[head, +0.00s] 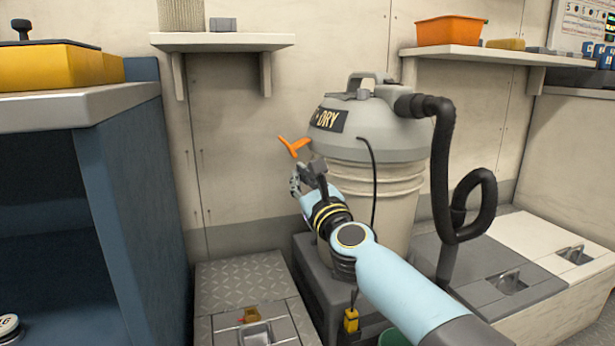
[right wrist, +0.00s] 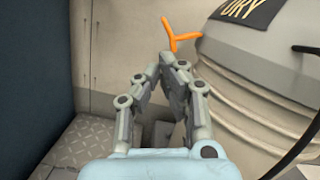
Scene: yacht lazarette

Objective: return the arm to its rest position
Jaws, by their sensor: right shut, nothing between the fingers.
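My right arm comes in from the lower right in the head view. Its gripper (head: 308,178) is in front of the left side of the wet-dry vacuum (head: 375,130). In the right wrist view the fingers of the right gripper (right wrist: 168,62) meet at their tips, with nothing held between them. An orange Y-shaped piece (head: 294,146) shows just beyond the fingertips, by the vacuum's left side; it also shows in the right wrist view (right wrist: 178,38). I cannot tell what it is fixed to. My left gripper is not in view.
A blue cabinet (head: 130,200) stands at the left. A wall shelf (head: 222,42) and another shelf with an orange bin (head: 450,31) hang behind. The vacuum's black hose (head: 442,180) loops at the right. A tread-plate locker lid (head: 240,284) lies low in front.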

